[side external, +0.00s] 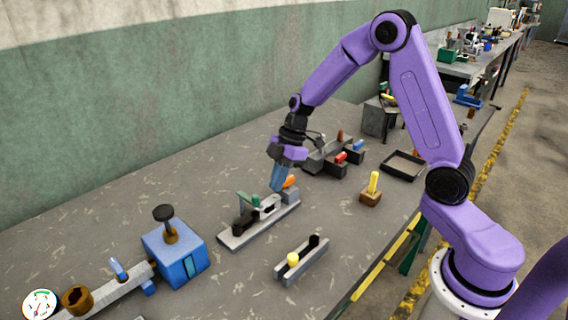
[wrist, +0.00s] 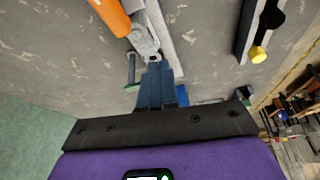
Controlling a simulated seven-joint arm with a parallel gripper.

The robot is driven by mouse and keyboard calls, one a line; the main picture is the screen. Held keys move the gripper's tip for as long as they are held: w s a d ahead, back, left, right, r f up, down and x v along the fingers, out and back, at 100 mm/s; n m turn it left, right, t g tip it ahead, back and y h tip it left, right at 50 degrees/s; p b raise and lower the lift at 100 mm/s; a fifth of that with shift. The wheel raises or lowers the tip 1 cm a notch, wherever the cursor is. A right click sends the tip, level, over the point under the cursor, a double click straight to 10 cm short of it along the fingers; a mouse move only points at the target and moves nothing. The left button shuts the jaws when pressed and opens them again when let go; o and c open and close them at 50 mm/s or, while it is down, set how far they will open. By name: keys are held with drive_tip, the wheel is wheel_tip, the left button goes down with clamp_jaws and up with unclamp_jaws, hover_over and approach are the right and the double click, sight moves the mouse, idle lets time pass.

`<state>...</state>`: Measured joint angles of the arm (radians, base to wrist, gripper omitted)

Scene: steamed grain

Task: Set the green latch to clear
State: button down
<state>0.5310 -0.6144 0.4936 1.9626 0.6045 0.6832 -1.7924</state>
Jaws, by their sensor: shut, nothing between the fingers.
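The green latch (side external: 243,199) stands on a long grey base (side external: 238,240) in the middle of the bench, beside a black part (side external: 244,221). In the wrist view the green piece (wrist: 131,68) sticks up just left of my fingertips. My gripper (side external: 277,186) points down over the right half of the base, right of the green latch. Its blue fingers (wrist: 155,66) are together with nothing between them. I cannot tell whether the fingertips touch the base, and the latch's markings are unreadable.
A grey rail with a yellow knob (side external: 293,259) lies in front. A blue box (side external: 174,252) with a black knob stands at left. A yellow peg on a brown block (side external: 371,188) and an open dark tray (side external: 403,165) are at right. Bare bench lies between them.

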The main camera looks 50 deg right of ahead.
sight(257, 200)
drive_tip(key=shift+w+a+r, duration=0.1)
drive_tip(key=shift+w+a, duration=0.05)
drive_tip(key=shift+a, duration=0.75)
drive_tip(key=shift+w+a, duration=0.15)
drive_tip(key=shift+a, duration=0.7)
drive_tip(key=shift+s+a+m+t, duration=0.15)
drive_tip(key=shift+a+m+t, duration=0.2)
drive_tip(key=shift+m, duration=0.25)
drive_tip(key=shift+s+a+m+t+h, duration=0.25)
drive_tip(key=shift+a+m+t+h, duration=0.1)
drive_tip(key=shift+a+m, duration=0.7)
drive_tip(key=shift+w+a+m+t+h, duration=0.3)
drive_tip(key=shift+a+m, duration=0.5)
drive_tip(key=shift+m, duration=0.6)
drive_tip(key=shift+w+a+m+t+h, duration=0.15)
drive_tip(key=shift+a+m+t+h, duration=0.5)
drive_tip(key=shift+m, duration=0.8)
drive_tip(key=shift+w+a+m+t+h, duration=0.1)
drive_tip(key=shift+w+a+m+t, duration=0.1)
drive_tip(key=shift+a+m, duration=1)
drive_tip(key=shift+w, duration=0.35)
